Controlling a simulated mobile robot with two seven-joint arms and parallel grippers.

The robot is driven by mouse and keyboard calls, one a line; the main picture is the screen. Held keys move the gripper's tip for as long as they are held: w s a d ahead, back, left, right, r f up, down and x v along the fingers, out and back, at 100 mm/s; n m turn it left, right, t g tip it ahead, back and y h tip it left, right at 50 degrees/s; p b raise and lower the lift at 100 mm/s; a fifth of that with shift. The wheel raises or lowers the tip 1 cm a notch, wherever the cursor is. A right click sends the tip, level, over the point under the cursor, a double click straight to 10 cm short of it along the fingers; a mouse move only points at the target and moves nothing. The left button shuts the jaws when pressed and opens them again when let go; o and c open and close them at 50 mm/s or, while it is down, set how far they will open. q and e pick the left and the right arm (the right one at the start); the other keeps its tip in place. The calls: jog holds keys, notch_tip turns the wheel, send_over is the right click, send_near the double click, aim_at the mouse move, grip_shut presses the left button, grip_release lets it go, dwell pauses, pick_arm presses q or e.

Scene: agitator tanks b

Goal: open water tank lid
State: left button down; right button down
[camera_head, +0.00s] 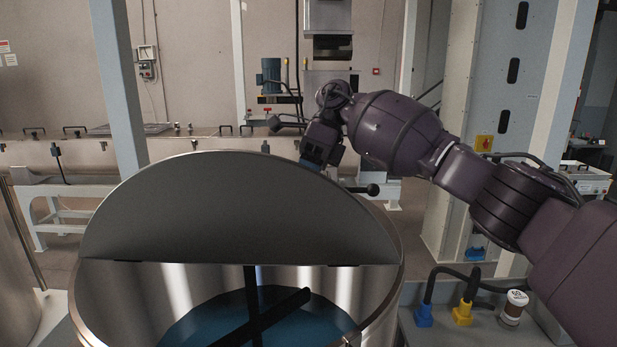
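The water tank (97,300) is a round steel tank at the bottom centre. Its half-round metal lid (235,215) stands raised on a hinge line across the tank, so the front half of the opening is uncovered. Blue water (205,322) and a black agitator (252,300) show inside. A handle with a black knob (373,190) sticks out at the lid's right side. My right gripper (312,163) is at the lid's upper right edge, partly hidden behind it. Its fingertips are not clear, and whether they touch the lid is unclear. My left gripper is out of view.
A grey ledge at the right carries a blue plug (423,314), a yellow plug (463,313) and a small white-capped jar (514,307). A pale column (118,90) rises behind the tank at left. Long steel machinery (75,160) stands at the back.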

jog(key=shift+f, duration=0.5)
jog(key=c, duration=1.4)
grip_release()
jog(key=o, duration=0.3)
jog(key=shift+w, duration=0.15)
jog(key=shift+r, duration=0.2)
jog(key=shift+r, duration=0.1)
jog(key=v, duration=0.7)
jog(key=shift+d+r, duration=0.1)
jog(key=shift+d, duration=0.05)
